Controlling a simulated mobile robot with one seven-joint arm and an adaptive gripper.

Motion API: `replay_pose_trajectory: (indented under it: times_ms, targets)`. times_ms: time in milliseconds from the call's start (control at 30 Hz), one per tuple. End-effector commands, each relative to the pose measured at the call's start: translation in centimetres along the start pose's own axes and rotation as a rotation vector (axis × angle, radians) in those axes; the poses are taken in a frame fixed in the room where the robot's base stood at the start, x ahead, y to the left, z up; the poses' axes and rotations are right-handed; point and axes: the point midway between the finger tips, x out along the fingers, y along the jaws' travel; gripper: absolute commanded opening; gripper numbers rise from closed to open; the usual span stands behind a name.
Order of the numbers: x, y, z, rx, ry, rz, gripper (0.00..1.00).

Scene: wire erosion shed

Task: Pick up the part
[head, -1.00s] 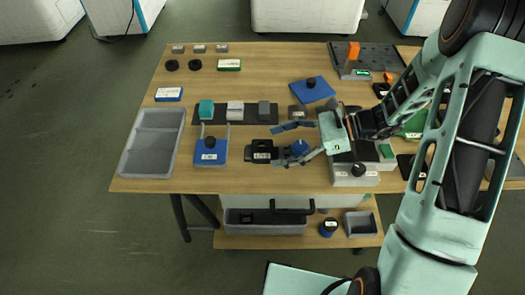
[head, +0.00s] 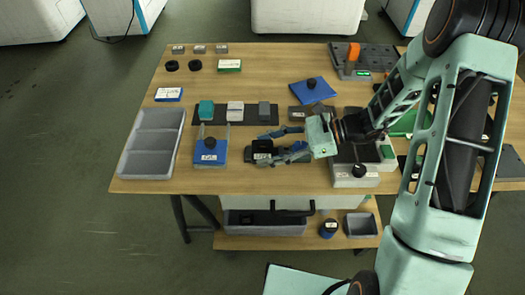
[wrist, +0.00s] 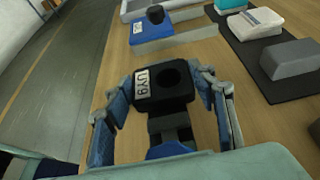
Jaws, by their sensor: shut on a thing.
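In the head view the block (head: 262,146) is on the table's middle. My gripper (wrist: 165,78) has its jaws along both sides of the block, shut on it. In the head view my gripper (head: 266,147) reaches in from the right, low over the table. The block seems to be at table height; I cannot tell whether it is lifted. A blue piece (wrist: 168,149) shows behind the block, near my palm, partly hidden.
A blue fixture (head: 209,157) with a black knob stands close left of the block. Teal, white and grey pieces sit on a dark strip (head: 253,120) behind. A grey compartment tray (head: 150,172) is at far left. A grey box (head: 353,180) stands right, under my arm.

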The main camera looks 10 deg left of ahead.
Motion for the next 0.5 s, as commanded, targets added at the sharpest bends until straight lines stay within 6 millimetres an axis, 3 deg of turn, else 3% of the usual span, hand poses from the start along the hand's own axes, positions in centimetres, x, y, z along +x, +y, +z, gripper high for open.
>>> replay_pose_trajectory:
  times_ms: [500]
  targets:
    - [-0.5,-0.1,1.2,-0.002,-0.002,0.0,0.1]
